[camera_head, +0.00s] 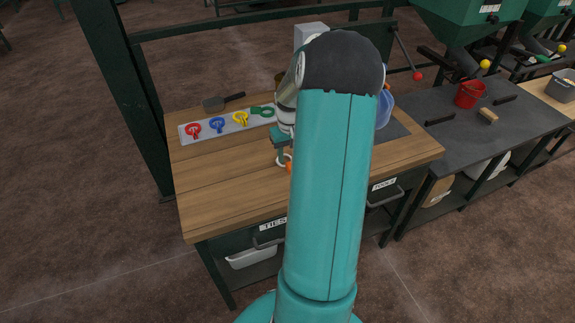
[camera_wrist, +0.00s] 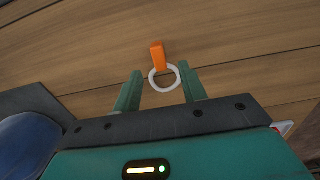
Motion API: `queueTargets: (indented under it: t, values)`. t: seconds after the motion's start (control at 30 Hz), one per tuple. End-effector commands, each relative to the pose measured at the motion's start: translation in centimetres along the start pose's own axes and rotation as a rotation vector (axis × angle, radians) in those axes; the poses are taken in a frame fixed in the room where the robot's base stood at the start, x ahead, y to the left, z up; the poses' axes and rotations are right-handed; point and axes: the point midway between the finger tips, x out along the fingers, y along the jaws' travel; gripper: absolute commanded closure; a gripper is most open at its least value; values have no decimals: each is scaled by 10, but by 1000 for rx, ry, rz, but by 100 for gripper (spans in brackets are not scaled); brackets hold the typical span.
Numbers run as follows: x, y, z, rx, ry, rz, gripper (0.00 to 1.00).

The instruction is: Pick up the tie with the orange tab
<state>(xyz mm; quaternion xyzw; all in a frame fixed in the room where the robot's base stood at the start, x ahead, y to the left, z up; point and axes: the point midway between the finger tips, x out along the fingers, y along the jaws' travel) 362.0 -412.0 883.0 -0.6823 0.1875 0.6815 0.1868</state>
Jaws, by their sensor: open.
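The tie is a white ring (camera_wrist: 165,88) with an orange tab (camera_wrist: 158,56), lying on the wooden tabletop. In the wrist view the ring lies just ahead of and partly between the two green fingers of my gripper (camera_wrist: 162,90), with the tab pointing away. The gripper is open, with nothing held; I cannot tell how high the fingers are above the table. In the head view my arm hides much of the area; a bit of the white ring (camera_head: 283,160) and the orange tab (camera_head: 289,168) show beside it.
A pale tray (camera_head: 222,140) at the back left holds red (camera_head: 193,130), blue (camera_head: 217,125), yellow (camera_head: 240,118) and green (camera_head: 263,112) ties. A dark scoop (camera_head: 222,102) lies behind it. A blue container (camera_head: 385,108) stands right of my arm. The front-left tabletop is clear.

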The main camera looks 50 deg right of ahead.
Motion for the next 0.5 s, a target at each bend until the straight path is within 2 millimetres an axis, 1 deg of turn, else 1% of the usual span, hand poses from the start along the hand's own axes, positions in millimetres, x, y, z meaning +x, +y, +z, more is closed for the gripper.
queueTargets:
  t: [0.1, 0.23, 0.33, 0.5]
  values:
    - [19, 1, 0, 0, -3, -3, 58]
    - [38, 1, -1, 0, -3, -2, 58]
    - [44, 0, -1, 0, -1, -1, 58]
    - [43, 1, -1, 0, 0, 0, 58]
